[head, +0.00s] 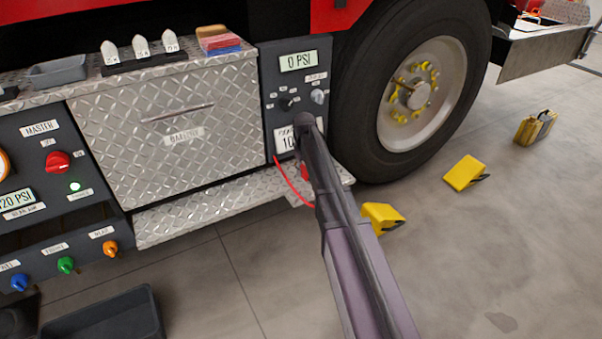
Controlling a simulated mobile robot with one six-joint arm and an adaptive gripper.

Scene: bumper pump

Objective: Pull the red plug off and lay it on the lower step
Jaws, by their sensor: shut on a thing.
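The red plug (305,173) shows as a small red patch beside my dark arm, just above the lower step, below the right control panel. My gripper (302,160) is mostly hidden behind my own arm link and is shut on the plug. A thin red cord (289,181) hangs from the panel's lower edge and curves right behind my arm. Whether the plug is still seated in anything is hidden. The lower step (190,212) is a diamond-plate ledge under the cabinet, and its bare surface shows left of my arm.
The right panel (270,75) reads 0 PSI and has knobs. A large tyre (352,110) stands close to its right. Yellow chocks (464,172) lie on the floor, one (382,216) beside my arm. A dark bin (105,318) sits lower left.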

